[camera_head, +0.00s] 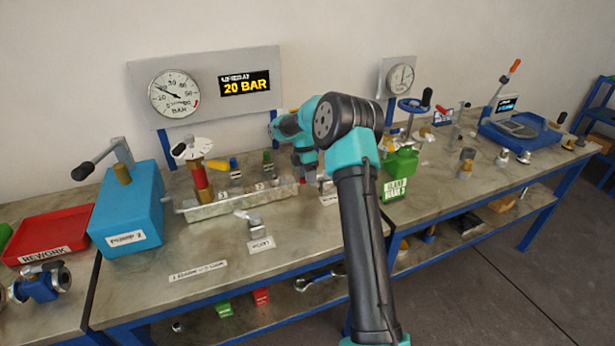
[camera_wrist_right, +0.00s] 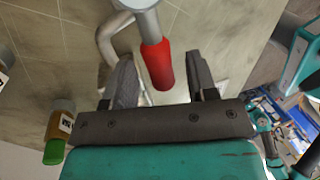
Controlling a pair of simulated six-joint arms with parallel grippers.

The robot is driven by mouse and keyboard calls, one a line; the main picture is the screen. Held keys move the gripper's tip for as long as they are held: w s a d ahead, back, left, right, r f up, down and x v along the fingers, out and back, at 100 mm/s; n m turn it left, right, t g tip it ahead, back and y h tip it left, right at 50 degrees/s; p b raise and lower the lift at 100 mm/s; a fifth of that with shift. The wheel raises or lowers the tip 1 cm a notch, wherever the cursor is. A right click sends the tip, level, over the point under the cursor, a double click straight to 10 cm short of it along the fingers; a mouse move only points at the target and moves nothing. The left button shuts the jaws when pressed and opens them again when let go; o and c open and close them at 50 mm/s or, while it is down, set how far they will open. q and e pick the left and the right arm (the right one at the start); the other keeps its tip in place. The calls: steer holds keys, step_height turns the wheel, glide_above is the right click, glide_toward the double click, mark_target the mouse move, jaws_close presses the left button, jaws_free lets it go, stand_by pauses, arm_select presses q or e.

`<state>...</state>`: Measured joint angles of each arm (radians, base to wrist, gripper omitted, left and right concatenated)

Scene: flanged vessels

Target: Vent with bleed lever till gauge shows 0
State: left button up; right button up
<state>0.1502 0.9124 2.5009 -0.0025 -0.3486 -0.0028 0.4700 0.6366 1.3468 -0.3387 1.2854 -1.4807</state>
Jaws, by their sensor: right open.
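The round gauge (camera_head: 175,93) is on the wall panel, its needle near the 20 mark. The display (camera_head: 245,83) beside it reads 20 BAR. A lever with a red grip (camera_wrist_right: 157,64) lies between the jaws of my right gripper (camera_wrist_right: 163,80), which is open around it, with a gap at the right finger. In the head view my right gripper (camera_head: 304,167) is low over the right end of the bench manifold, mostly hidden by my own arm. A bit of red (camera_head: 303,181) shows below it. I cannot tell whether the grip touches a finger. My left gripper is not in view.
A metal manifold tray (camera_head: 245,205) carries a red and brass valve (camera_head: 200,180). A small silver fitting (camera_head: 254,224) sits in front. A blue box (camera_head: 127,212) with a crank and a red tray (camera_head: 45,234) stand left. A green container (camera_head: 400,163) stands right. The front bench is mostly clear.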

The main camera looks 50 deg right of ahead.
steer(key=shift+f, duration=0.15)
steer(key=shift+c, duration=0.3)
jaws_close()
